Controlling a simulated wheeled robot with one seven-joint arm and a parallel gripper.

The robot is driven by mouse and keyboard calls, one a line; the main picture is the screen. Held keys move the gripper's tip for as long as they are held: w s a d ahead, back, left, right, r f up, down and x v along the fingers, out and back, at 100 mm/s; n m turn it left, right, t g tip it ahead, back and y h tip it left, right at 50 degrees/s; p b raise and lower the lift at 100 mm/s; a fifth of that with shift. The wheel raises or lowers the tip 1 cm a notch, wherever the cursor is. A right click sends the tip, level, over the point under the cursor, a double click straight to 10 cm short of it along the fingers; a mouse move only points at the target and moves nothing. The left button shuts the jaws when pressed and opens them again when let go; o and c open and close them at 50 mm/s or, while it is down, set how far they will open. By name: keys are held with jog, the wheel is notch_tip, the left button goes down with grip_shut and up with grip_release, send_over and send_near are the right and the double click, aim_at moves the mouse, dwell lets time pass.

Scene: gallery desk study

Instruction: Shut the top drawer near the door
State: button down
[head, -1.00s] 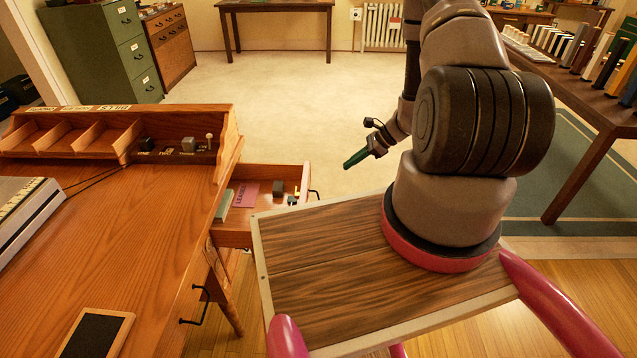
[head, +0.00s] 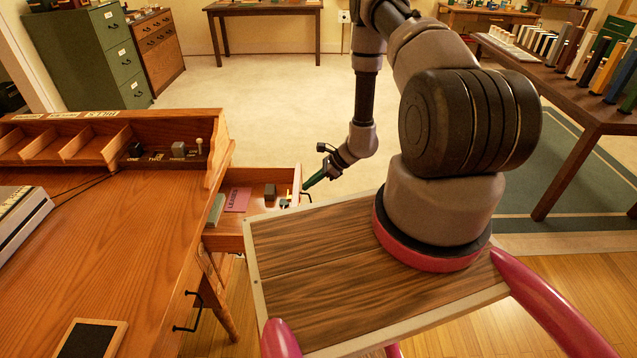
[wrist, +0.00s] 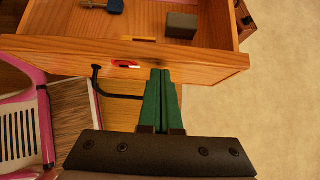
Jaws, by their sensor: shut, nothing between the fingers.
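The open wooden drawer (head: 226,226) sticks out from the right side of the desk. It holds a pink card (head: 237,200), a green block, a grey block (head: 270,191) and small items. My gripper (head: 306,187) is at the drawer's outer front, by its black handle. In the wrist view the green fingers of my gripper (wrist: 161,75) are shut and empty, with tips at the drawer front (wrist: 205,67). The black handle (wrist: 110,95) is just left of the fingers. I cannot tell for certain whether the tips touch the wood.
The desk (head: 130,240) fills the left, with a lower black handle (head: 188,312) on its near side. My wooden-topped base stands close to the drawer. A green cabinet (head: 85,60) stands behind. Pale floor is clear beyond the drawer.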

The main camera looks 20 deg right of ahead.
jog(key=shift+w+a, duration=0.1)
jog(key=shift+a, duration=0.05)
jog(key=w+a, duration=0.2)
jog(key=a, duration=0.6)
jog(key=w+a, duration=0.3)
jog(key=a, duration=0.6)
jog(key=w+a, duration=0.3)
jog(key=a, duration=0.6)
jog(key=shift+w, duration=0.15)
jog(key=shift+w+a, duration=0.1)
jog(key=shift+a, duration=0.2)
jog(key=shift+a+r, duration=0.1)
jog(key=shift+a, duration=0.1)
jog(key=shift+d, duration=0.1)
